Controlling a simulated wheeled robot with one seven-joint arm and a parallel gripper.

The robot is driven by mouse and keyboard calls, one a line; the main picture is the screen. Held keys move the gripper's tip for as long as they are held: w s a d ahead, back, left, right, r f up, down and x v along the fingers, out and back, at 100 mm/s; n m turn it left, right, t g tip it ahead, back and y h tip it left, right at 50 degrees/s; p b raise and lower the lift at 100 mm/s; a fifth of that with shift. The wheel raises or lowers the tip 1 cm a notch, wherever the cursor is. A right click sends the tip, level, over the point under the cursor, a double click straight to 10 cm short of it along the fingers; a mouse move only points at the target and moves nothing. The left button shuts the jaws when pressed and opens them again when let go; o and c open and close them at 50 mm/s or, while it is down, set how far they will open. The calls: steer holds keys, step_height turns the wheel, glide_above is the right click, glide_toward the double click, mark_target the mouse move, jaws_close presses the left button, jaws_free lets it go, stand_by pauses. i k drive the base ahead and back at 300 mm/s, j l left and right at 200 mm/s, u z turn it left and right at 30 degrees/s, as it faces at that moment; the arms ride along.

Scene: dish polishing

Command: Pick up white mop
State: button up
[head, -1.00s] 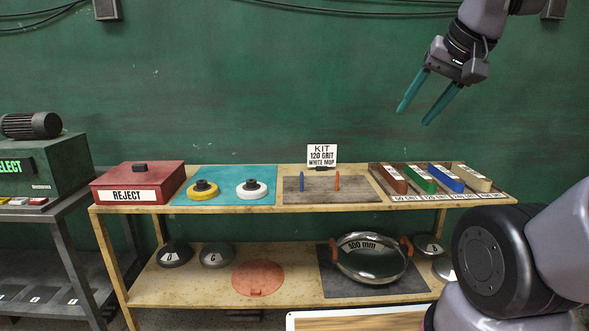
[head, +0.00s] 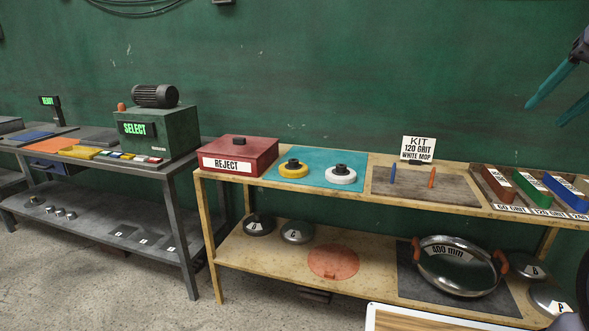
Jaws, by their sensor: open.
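The white mop (head: 340,174) is a round white disc with a black hub. It lies on the teal mat (head: 318,158) on the top shelf, to the right of a yellow mop (head: 293,168) with a black hub. A sign (head: 419,149) reading "KIT 120 GRIT WHITE MOP" stands behind the grey mat. My gripper (head: 553,104) is at the upper right edge, with its teal fingers apart and empty. It is well to the right of the white mop and above the shelf. Part of the gripper is cut off by the frame.
A red REJECT box (head: 239,156) stands left of the teal mat. Blue and orange pegs stand on the grey mat (head: 452,190) to the right, then coloured bars in a tray. A large pan (head: 458,266) and lids sit on the lower shelf. A green SELECT machine (head: 157,130) stands left.

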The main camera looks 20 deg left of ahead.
mark_target(340, 174)
steer(key=i+l+z, duration=0.15)
steer(key=i+l, duration=0.25)
steer(key=i+l+z, duration=0.1)
steer(key=i+l, duration=0.25)
steer(key=i, duration=0.2)
steer(key=i+l+z, duration=0.15)
steer(key=i+l, duration=0.15)
steer(key=i, duration=0.15)
steer(key=i+l+z, duration=0.1)
steer(key=i+l, duration=0.15)
steer(key=i, duration=0.25)
steer(key=z, duration=0.2)
steer(key=u, duration=2.45)
steer(key=i+j+z, duration=0.2)
steer(key=i+j, duration=0.1)
steer(key=j, duration=0.05)
